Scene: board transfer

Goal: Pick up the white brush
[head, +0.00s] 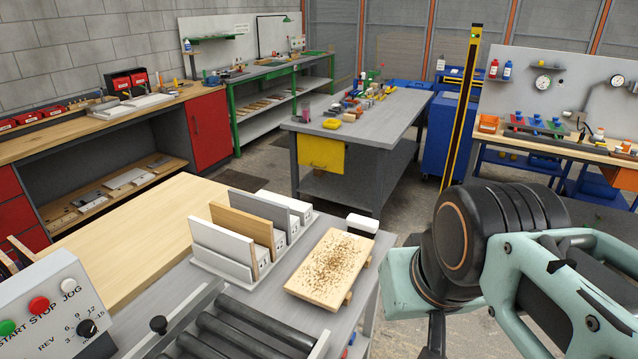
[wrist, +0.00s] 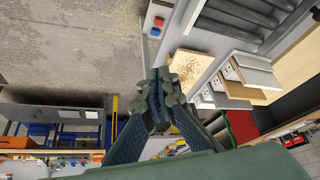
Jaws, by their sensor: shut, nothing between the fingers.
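A small white block with a dark underside, which looks like the white brush (head: 362,223), sits on the grey bench at the far right corner of a wooden board (head: 322,285) strewn with brown crumbs. My gripper (wrist: 160,78) is shut and empty in the wrist view, its fingertips together in front of the board's edge. The board also shows in the wrist view (wrist: 190,66). I cannot make out the brush there; the fingers may hide it. In the head view my arm is at the right, and the fingertips cannot be made out.
A rack (head: 208,268) with upright white and wooden boards stands left of the crumb-covered board. Rollers (head: 235,338) and a control box (head: 60,310) are at the front. A grey workbench (head: 365,125) with small items stands behind. Open floor lies right of the near bench.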

